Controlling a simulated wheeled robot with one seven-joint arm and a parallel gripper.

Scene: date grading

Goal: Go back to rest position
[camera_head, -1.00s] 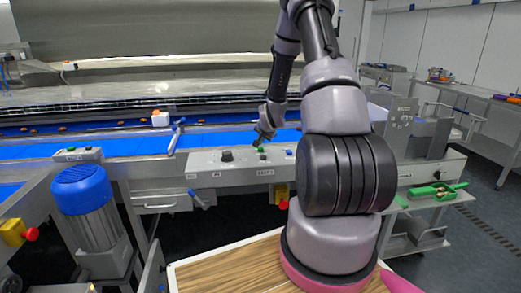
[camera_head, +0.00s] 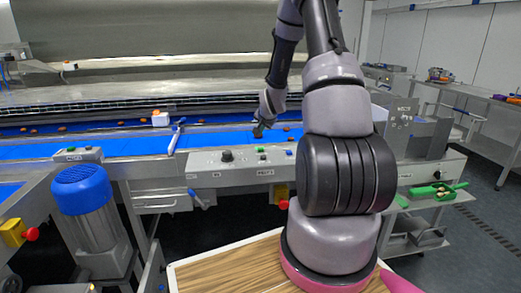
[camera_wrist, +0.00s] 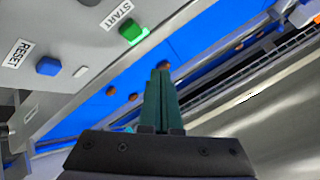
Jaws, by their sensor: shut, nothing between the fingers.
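My gripper (camera_head: 259,131) is shut and empty, in the air above the control panel (camera_head: 230,172) and in front of the blue conveyor belt. In the wrist view its dark green fingers (camera_wrist: 160,85) are together and point toward the belt. A green button (camera_wrist: 131,31) labelled START lies beyond the fingertips to the upper left, apart from them. A blue button (camera_wrist: 48,66) labelled RESET is further left on the same panel. My arm rises over the panel and hides part of its right side.
The blue belt (camera_head: 120,145) carries several dates. A blue-topped motor (camera_head: 82,190) stands at the left. A green tray (camera_head: 440,192) sits on the right side table.

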